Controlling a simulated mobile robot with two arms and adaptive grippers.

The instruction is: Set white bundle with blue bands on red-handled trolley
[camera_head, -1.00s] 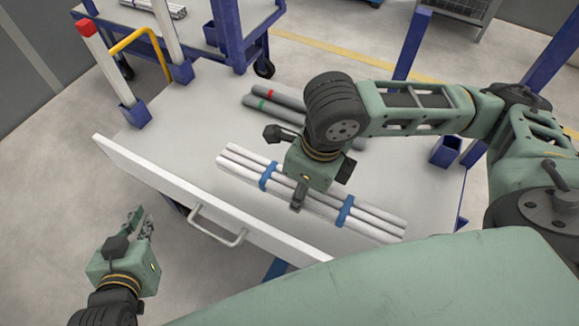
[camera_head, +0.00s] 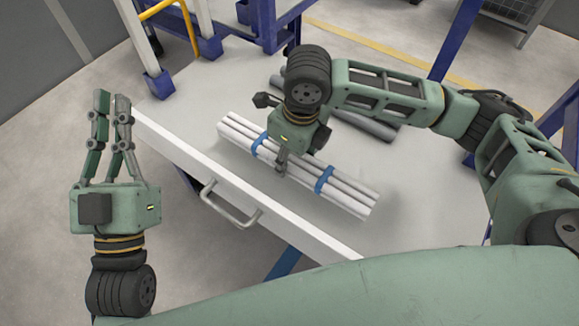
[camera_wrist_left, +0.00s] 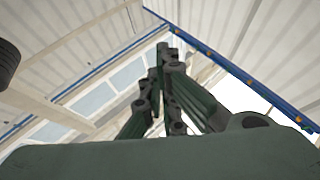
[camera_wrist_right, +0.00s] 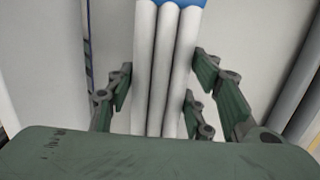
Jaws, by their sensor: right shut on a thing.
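The white bundle (camera_head: 235,138) of several pipes with blue bands (camera_head: 325,179) is over the grey-white top of the near table (camera_head: 400,215). My right gripper (camera_head: 282,165) is shut on it between the bands. In the right wrist view white pipes (camera_wrist_right: 167,70) run between the right gripper's fingers (camera_wrist_right: 165,95). I cannot tell whether the bundle touches the tabletop. My left gripper (camera_head: 111,98) is empty, fingers together, pointing up left of the table. It also shows in the left wrist view (camera_wrist_left: 163,55). No red handle is visible now.
Grey pipes (camera_head: 360,122) lie behind the bundle, partly hidden by my right arm. A white post (camera_head: 140,35) stands in a blue socket (camera_head: 158,82) at the far left corner. A yellow handle (camera_head: 180,10) is behind. A grey pull handle (camera_head: 228,208) sticks out in front.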

